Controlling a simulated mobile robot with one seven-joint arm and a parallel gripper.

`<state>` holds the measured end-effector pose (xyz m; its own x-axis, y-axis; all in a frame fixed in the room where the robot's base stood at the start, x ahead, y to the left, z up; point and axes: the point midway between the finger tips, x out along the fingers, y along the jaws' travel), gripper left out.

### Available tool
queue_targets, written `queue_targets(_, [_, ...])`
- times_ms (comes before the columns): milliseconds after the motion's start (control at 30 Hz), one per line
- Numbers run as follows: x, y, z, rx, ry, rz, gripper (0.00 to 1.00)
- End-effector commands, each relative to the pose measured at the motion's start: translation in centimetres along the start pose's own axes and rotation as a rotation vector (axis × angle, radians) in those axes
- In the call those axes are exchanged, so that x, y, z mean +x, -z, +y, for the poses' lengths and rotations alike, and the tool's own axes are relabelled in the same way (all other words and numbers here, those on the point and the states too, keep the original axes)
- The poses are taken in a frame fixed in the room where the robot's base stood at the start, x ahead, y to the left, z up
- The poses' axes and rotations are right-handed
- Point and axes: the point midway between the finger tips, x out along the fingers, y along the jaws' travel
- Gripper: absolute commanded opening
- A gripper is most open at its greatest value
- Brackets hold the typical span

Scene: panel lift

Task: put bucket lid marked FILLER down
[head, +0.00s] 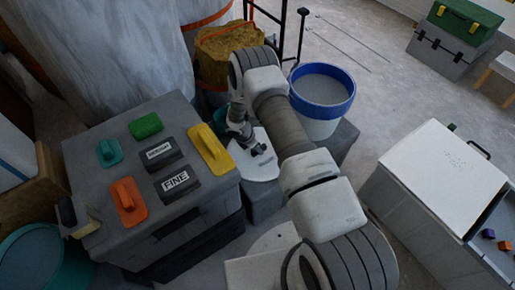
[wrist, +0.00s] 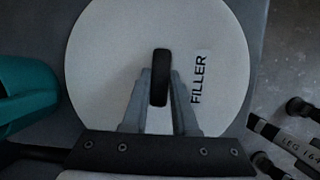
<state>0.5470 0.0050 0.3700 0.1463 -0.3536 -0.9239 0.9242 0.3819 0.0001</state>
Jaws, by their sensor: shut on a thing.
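The bucket lid marked FILLER (wrist: 105,60) is a white disc with a black upright handle (wrist: 160,90) at its middle and a printed label on the right. My gripper (wrist: 160,75) is shut on that handle, one grey finger on each side. In the head view the lid (head: 262,172) shows below my gripper (head: 252,143), partly hidden by it, over or on a low grey surface (head: 265,205). I cannot tell whether the lid touches that surface.
A white bucket with a blue rim (head: 322,100) stands just right of my arm. A grey case (head: 150,215) with coloured sanding blocks and a FINE label is left. A teal object (wrist: 25,95) lies close left of the lid. A white-topped cabinet (head: 440,175) is right.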

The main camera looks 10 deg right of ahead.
Motion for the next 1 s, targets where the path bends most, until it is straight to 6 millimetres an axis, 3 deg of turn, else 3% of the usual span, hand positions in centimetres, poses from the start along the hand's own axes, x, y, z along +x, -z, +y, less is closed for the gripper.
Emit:
queue_targets(67, [0.4,0.2,0.0,0.000,0.000,0.000,0.00])
queue_targets(100, [0.2,0.1,0.0,0.000,0.000,0.000,0.34])
queue_targets(233, [0.2,0.1,0.0,0.000,0.000,0.000,0.57])
queue_targets(633, [-0.3,-0.1,0.0,0.000,0.000,0.000,0.57])
queue_targets(1000, [-8.1,-0.2,0.1,-0.001,-0.003,0.000,0.57])
